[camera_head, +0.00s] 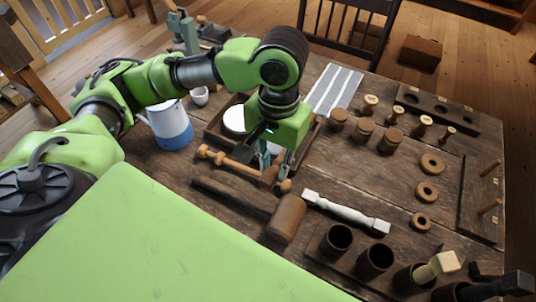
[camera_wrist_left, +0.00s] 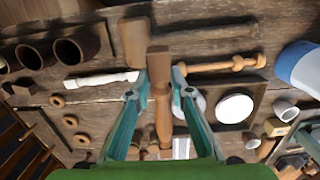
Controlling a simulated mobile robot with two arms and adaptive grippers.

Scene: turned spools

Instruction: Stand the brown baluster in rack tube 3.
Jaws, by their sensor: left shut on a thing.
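The brown baluster (camera_wrist_left: 162,105) is held between the two fingers of my left gripper (camera_head: 275,160) and has a square block end. In the head view its brown end (camera_head: 268,175) shows low between the fingers, and the rest is hidden. The rack (camera_head: 320,255) at the front right has a row of dark tubes. Two tubes, (camera_head: 337,238) and (camera_head: 375,259), look empty. Tube numbers cannot be read. My right gripper is not in view.
A white baluster (camera_head: 345,211) lies between gripper and rack. A mallet (camera_head: 287,217) and a light-brown spindle (camera_head: 230,161) lie near the gripper. A dark square-ended piece (camera_head: 500,287) leans at the rack's right end. A blue-white jug (camera_head: 170,127) stands left. Rings (camera_head: 427,191) and wooden jars (camera_head: 363,132) stand right.

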